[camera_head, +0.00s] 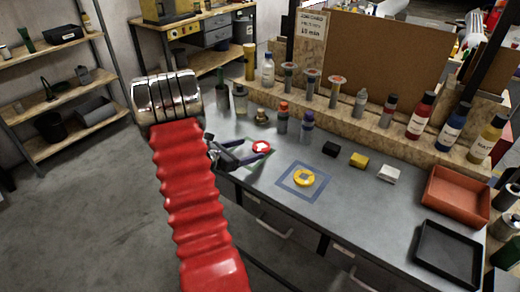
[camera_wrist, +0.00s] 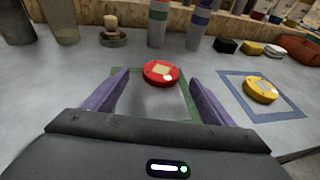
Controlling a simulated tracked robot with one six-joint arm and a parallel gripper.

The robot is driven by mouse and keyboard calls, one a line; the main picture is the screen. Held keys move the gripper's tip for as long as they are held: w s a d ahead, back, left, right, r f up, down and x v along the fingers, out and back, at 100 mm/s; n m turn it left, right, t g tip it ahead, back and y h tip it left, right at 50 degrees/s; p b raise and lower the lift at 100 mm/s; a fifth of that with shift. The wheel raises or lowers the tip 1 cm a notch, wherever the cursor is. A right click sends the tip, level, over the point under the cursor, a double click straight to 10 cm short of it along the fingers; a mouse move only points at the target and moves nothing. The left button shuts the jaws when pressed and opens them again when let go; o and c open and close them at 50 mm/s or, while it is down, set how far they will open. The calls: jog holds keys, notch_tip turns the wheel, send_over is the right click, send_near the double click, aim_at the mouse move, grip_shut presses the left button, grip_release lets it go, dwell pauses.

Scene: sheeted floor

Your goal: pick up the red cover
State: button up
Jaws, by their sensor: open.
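In the wrist view the red cover (camera_wrist: 161,73) has a tan patch and a pale spot on top. My gripper (camera_head: 262,152) is open, low over the bench. In the wrist view its purple fingers (camera_wrist: 158,82) point at the cover, one on each side, with clear gaps. The cover appears at or just beyond the fingertips; I cannot tell whether it is between them. Nothing is held.
A yellow disc (camera_head: 304,177) lies in a blue square (camera_head: 286,187) to the right. Bottles line the back. A red tray (camera_head: 430,205) and black tray (camera_head: 421,265) sit at right.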

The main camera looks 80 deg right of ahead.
aim_at(260, 146)
jog(key=shift+x, duration=2.25)
jog(key=c, duration=1.3)
